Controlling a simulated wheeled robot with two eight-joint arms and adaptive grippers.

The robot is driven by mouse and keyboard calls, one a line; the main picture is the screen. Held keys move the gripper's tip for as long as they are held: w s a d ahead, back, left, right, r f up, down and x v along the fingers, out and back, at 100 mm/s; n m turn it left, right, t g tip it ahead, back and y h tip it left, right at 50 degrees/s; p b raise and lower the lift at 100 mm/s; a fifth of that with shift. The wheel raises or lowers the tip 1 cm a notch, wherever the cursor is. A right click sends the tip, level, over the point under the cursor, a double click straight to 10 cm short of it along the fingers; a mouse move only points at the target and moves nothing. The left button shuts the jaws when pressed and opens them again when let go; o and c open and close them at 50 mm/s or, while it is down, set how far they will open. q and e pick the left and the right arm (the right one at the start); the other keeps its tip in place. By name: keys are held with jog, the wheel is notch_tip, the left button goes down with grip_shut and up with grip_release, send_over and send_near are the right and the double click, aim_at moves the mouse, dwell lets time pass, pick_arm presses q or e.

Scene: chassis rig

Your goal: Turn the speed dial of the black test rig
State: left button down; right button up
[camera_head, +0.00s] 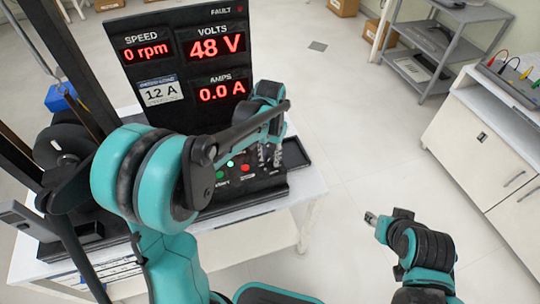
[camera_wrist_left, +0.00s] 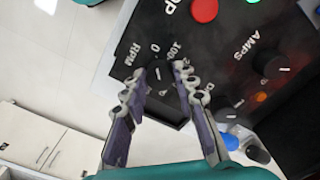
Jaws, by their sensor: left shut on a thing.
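The black test rig (camera_head: 185,110) stands on a white table, with a tall display panel and a low control deck. Its display reads 0 rpm, 48 V and 0.0 A. In the left wrist view the speed dial (camera_wrist_left: 160,76) is a dark knob by the marks RPM, 0 and 100. My left gripper (camera_head: 270,158) reaches down over the right part of the deck. In the left wrist view its fingertips (camera_wrist_left: 166,72) are shut on the speed dial, one on each side. The fingers partly hide the dial. My right gripper (camera_head: 371,218) hangs over the floor, away from the rig.
A red button (camera_wrist_left: 204,10) and an AMPS dial (camera_wrist_left: 270,66) sit near the speed dial. A white cabinet (camera_head: 490,135) stands at the right, with a grey shelf (camera_head: 440,50) behind it. The floor between rig and cabinet is clear.

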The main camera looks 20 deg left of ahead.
pick_arm(q)
jog(key=shift+m, duration=0.3)
jog(key=shift+m+p, duration=0.5)
jog(key=shift+m, duration=0.6)
jog(key=m+p, duration=0.1)
jog(key=m, duration=0.2)
jog(key=shift+m, duration=0.3)
jog(key=m+p, duration=0.1)
jog(key=m, duration=0.9)
jog(key=shift+p, duration=0.3)
jog(key=m, duration=0.3)
jog(key=shift+m, duration=0.3)
jog(key=m+p, duration=0.1)
jog(key=m, duration=0.5)
jog(key=shift+m, duration=0.4)
